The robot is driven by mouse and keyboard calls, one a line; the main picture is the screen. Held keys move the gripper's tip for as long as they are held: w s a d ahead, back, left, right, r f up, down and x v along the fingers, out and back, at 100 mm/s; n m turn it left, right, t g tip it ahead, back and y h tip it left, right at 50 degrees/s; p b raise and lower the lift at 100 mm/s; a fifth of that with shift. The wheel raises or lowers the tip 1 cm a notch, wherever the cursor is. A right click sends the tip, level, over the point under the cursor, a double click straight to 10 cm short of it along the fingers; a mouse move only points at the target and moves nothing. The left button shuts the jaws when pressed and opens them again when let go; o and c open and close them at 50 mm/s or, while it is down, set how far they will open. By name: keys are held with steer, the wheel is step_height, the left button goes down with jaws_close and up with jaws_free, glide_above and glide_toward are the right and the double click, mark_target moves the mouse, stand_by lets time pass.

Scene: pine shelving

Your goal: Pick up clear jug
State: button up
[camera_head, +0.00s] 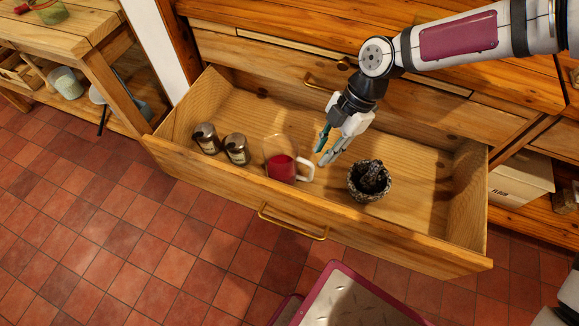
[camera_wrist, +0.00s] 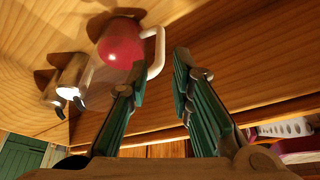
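The clear jug (camera_head: 281,161) stands in the open drawer, with red contents and a white handle on its right side. In the wrist view the jug (camera_wrist: 121,42) shows as a red round shape with its white handle beyond the left fingertip. My gripper (camera_head: 322,154) is just to the right of the jug, near the handle. I cannot tell whether the left finger touches the jug.
The open drawer (camera_head: 379,248) also holds two dark jars with metal parts (camera_head: 206,138) (camera_head: 237,149) left of the jug. A dark stone mortar with a pestle (camera_head: 369,181) stands to the right. The drawer's right end is bare. A white box (camera_head: 520,181) sits on a shelf at right.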

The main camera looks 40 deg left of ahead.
mark_target(310, 174)
steer(key=b+x, duration=0.1)
steer(key=x, duration=0.9)
steer(key=shift+w+d+b, duration=0.1)
steer(key=shift+w+b, duration=0.15)
steer(key=shift+b, duration=0.1)
steer(key=shift+c, duration=0.3)
jaws_close()
